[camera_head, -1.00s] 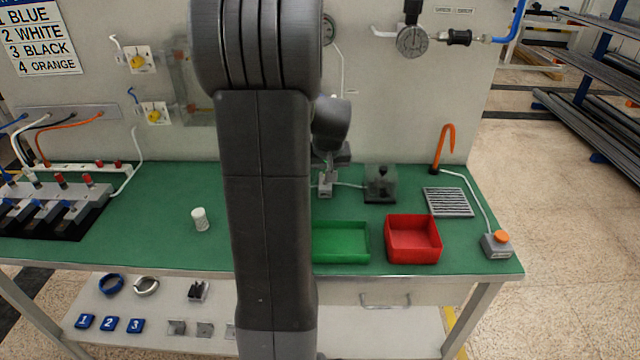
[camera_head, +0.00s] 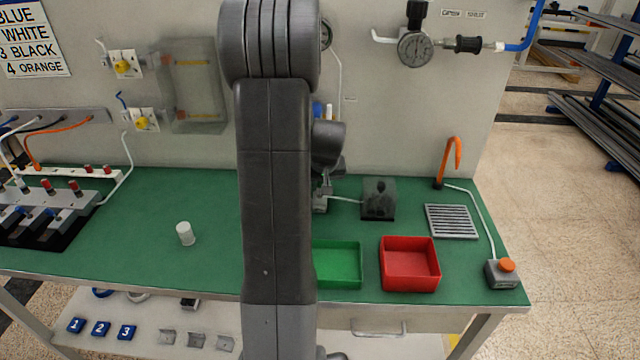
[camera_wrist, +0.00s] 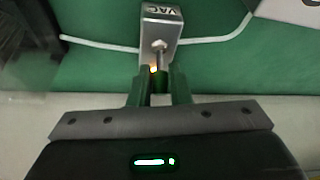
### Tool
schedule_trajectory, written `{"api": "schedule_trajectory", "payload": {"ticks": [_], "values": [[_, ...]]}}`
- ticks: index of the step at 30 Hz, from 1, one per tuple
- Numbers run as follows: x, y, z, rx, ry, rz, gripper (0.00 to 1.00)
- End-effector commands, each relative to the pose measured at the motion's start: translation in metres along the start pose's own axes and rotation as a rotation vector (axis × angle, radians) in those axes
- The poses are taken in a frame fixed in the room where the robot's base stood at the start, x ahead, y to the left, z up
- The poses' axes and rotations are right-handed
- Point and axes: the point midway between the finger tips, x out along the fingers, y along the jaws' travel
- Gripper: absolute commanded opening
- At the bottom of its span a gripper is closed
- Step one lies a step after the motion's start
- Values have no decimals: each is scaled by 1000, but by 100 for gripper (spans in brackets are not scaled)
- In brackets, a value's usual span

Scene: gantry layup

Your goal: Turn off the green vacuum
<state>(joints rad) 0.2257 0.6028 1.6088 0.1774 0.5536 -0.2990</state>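A small grey metal box marked VAC (camera_wrist: 162,22) stands on the green bench top, with a metal toggle lever and a small amber glow near the lever's lower end in the wrist view. In the head view the same box (camera_head: 320,203) is partly hidden behind my arm. My gripper (camera_wrist: 159,82) has two dark green fingers, apart, at the near end of the box, one on each side of the lever's line. I cannot tell whether they touch the lever. In the head view my gripper is mostly hidden by my arm.
A white cable runs from the box to a dark clear-covered unit (camera_head: 379,199). A green tray (camera_head: 338,284) and a red tray (camera_head: 410,284) stand nearer the front. A grey grille (camera_head: 451,221) and an orange-button box (camera_head: 502,274) lie right. A white cylinder (camera_head: 185,234) stands left.

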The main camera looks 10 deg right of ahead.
Motion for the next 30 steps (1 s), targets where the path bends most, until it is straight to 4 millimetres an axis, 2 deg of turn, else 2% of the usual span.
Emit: {"api": "schedule_trajectory", "payload": {"ticks": [1, 2, 3, 16, 30], "values": [[0, 0, 0, 0, 0, 0, 7], [0, 0, 0, 0, 0, 0, 1], [0, 0, 0, 0, 0, 0, 0], [3, 0, 3, -6, 50, 11, 0], [2, -2, 12, -32, 280, 56, 0]]}}
